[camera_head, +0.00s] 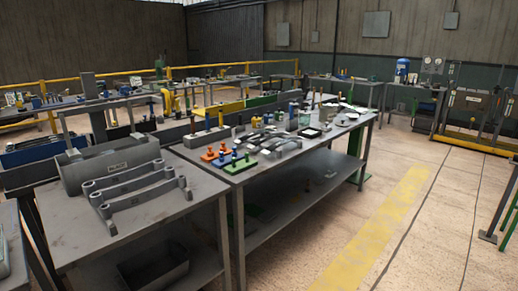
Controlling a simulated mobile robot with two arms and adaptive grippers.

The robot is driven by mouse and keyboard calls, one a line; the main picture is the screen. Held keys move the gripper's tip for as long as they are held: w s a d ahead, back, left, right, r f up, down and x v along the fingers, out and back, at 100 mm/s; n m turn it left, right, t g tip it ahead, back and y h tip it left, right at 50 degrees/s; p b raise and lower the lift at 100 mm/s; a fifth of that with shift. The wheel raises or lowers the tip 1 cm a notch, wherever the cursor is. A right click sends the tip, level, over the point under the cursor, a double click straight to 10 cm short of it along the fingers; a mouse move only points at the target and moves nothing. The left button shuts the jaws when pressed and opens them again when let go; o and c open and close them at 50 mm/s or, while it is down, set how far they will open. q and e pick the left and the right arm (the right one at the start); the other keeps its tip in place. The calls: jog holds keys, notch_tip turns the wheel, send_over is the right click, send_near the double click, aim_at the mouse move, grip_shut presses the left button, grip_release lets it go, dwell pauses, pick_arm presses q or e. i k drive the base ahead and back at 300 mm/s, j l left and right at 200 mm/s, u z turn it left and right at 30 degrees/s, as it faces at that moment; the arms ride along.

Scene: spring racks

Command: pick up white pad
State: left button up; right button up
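No object can be made out for certain as the white pad. A small pale flat piece (349,116) lies toward the far right end of the middle workbench (330,133). A dark-edged square with a light centre (310,132) lies nearer, on the same bench top. At this size I cannot tell whether either one is the pad. Neither of my grippers shows in the head view, so nothing is seen near or touching these pieces.
A nearer grey bench holds a grey bin (112,165) and curved metal brackets (135,186). Orange, blue and green peg blocks (228,158) stand on the middle bench. Open floor with a yellow stripe (385,225) lies to the right. A yellow-framed rack (474,115) stands at far right.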

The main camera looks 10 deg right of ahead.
aim_at(326, 128)
jog(key=i+l+z, duration=0.35)
jog(key=i, duration=0.15)
jog(key=i+l+z, duration=0.2)
jog(key=i+z, duration=0.15)
jog(key=i, duration=0.15)
jog(key=i+z, duration=0.3)
jog(key=i, duration=0.9)
jog(key=i+l+u, duration=0.15)
jog(key=i, duration=0.5)
jog(key=i+l, duration=0.1)
jog(key=i, duration=0.6)
